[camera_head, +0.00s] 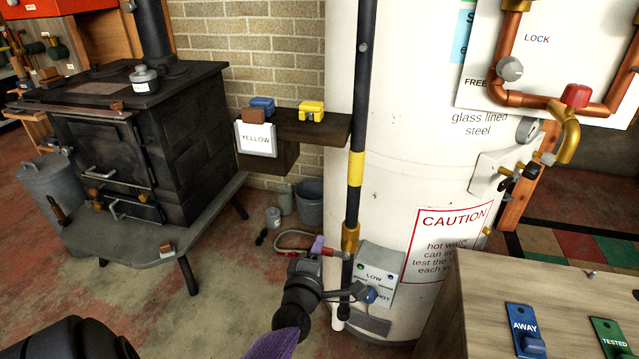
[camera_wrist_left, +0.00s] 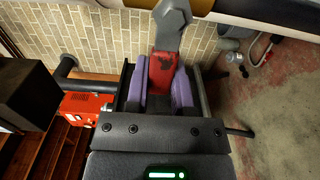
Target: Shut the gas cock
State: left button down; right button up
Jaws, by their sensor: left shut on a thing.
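The gas cock is a brass body (camera_head: 350,238) low on a black vertical pipe (camera_head: 361,110) with a yellow band, in front of the white water heater. Its red lever (camera_head: 328,252) sticks out to the left, roughly crosswise to the pipe. My left gripper (camera_head: 318,246) is shut on this lever, with a purple pad showing at it. In the left wrist view the red lever (camera_wrist_left: 162,72) sits between the two purple pads of the left gripper (camera_wrist_left: 166,95), with a grey metal part above it. My right gripper is not in view.
A grey control box (camera_head: 380,277) is close to the right of the lever. A wall shelf (camera_head: 310,128) stands above, a black stove (camera_head: 140,130) at left, and a wooden panel (camera_head: 480,310) with tags at lower right.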

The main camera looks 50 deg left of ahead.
pick_arm(q)
jog(key=shift+f, duration=0.15)
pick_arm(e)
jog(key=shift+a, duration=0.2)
pick_arm(q)
jog(key=shift+c, duration=2.4)
grip_release()
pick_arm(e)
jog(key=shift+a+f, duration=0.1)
pick_arm(q)
jog(key=shift+s+d, duration=0.15)
jog(key=shift+s, duration=0.05)
jog(key=p+v, duration=0.3)
jog(key=v, duration=0.6)
jog(key=shift+s+p, duration=0.3)
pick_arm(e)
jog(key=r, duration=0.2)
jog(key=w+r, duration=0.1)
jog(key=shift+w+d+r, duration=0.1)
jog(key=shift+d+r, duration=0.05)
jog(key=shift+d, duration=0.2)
pick_arm(q)
jog(key=shift+d, duration=0.1)
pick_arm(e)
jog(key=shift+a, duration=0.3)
